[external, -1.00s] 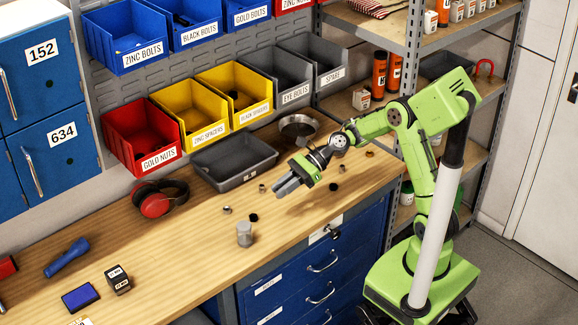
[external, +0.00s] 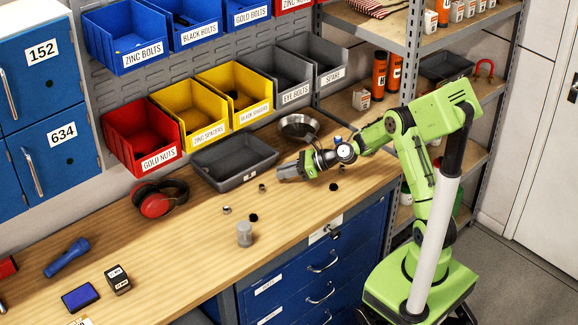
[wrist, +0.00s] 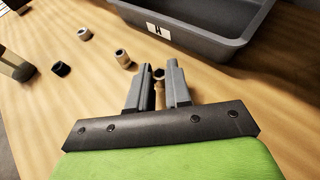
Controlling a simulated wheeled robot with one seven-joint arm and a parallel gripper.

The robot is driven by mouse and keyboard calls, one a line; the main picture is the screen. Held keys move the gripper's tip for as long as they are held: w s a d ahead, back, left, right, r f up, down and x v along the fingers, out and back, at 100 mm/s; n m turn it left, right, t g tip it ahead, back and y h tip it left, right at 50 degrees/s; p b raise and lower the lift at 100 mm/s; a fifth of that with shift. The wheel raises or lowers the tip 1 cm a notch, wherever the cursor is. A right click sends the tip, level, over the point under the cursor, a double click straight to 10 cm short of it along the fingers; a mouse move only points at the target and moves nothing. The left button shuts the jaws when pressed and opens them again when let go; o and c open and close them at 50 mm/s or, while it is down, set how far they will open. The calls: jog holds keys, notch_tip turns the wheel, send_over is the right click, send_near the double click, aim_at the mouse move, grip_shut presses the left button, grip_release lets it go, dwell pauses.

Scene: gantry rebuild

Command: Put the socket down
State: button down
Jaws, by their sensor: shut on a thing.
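My gripper (external: 281,173) is low over the workbench, in front of the grey tray, with its fingers pointing left. In the wrist view the fingers (wrist: 159,84) are shut on a small socket (wrist: 159,75), of which only a small ring-shaped part shows between the tips. In the external view the fingers hide it. Whether it touches the wooden bench top (external: 190,240) cannot be told. A metallic socket-like piece (wrist: 123,59) lies on the bench ahead of the fingers, with another (wrist: 84,34) and a black one (wrist: 61,69) farther left.
The open grey tray (external: 235,160) stands close behind my gripper. A grey cylinder (external: 244,234) stands near the bench's front edge. Red headphones (external: 160,198) lie to the left, and a round metal dish (external: 299,127) is behind. Bare wood shows between the small pieces.

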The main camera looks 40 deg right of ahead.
jog(key=shift+f, duration=0.7)
jog(key=shift+r, duration=0.15)
jog(key=c, duration=1.1)
grip_release()
jog(key=shift+o, duration=0.2)
